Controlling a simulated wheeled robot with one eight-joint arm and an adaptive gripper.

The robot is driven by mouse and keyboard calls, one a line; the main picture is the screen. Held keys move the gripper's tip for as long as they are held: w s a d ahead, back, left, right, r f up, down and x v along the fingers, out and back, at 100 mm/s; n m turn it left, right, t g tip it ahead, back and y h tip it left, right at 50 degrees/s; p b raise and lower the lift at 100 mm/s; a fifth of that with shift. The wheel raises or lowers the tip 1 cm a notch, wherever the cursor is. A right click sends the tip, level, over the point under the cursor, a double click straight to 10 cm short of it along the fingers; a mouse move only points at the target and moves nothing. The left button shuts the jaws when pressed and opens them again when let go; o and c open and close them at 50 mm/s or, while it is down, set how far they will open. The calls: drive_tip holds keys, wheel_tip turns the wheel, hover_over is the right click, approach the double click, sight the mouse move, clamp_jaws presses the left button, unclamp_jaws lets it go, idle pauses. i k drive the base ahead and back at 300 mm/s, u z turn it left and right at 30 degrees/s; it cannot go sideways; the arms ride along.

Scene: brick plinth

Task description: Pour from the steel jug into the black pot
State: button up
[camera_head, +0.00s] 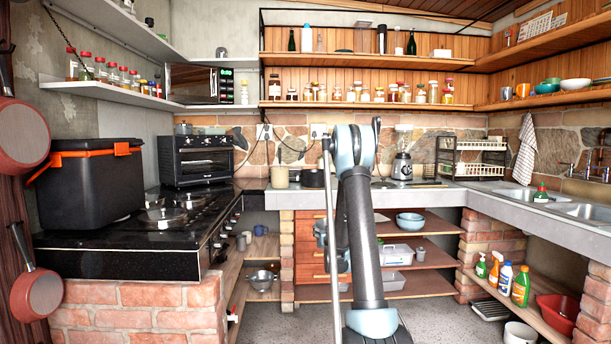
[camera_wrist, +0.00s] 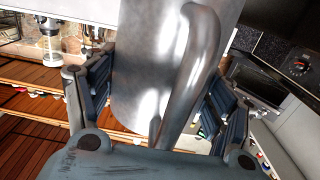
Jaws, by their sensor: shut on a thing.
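The steel jug (camera_wrist: 143,70) fills the middle of the wrist view, shiny grey with a thick curved handle on the side facing the camera. My gripper (camera_wrist: 157,95) is shut on it, with one dark padded finger on each side of the body. The jug's rim and contents are out of view. In the head view my arm stands upright in front of the counter, and I cannot make out the jug there. A dark, low pot, seemingly the black pot (camera_head: 313,179), sits on the back counter just left of my arm. My arm may cover part of it.
A beige canister (camera_head: 280,177) stands just left of the pot. A blender (camera_head: 402,167) and a dish rack (camera_head: 480,158) stand to the right on the counter. A black stove (camera_head: 150,240) with a black box (camera_head: 88,182) is at left. Grey floor shows below.

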sight(312, 178)
drive_tip(key=z, duration=0.05)
drive_tip(key=i, duration=1.3)
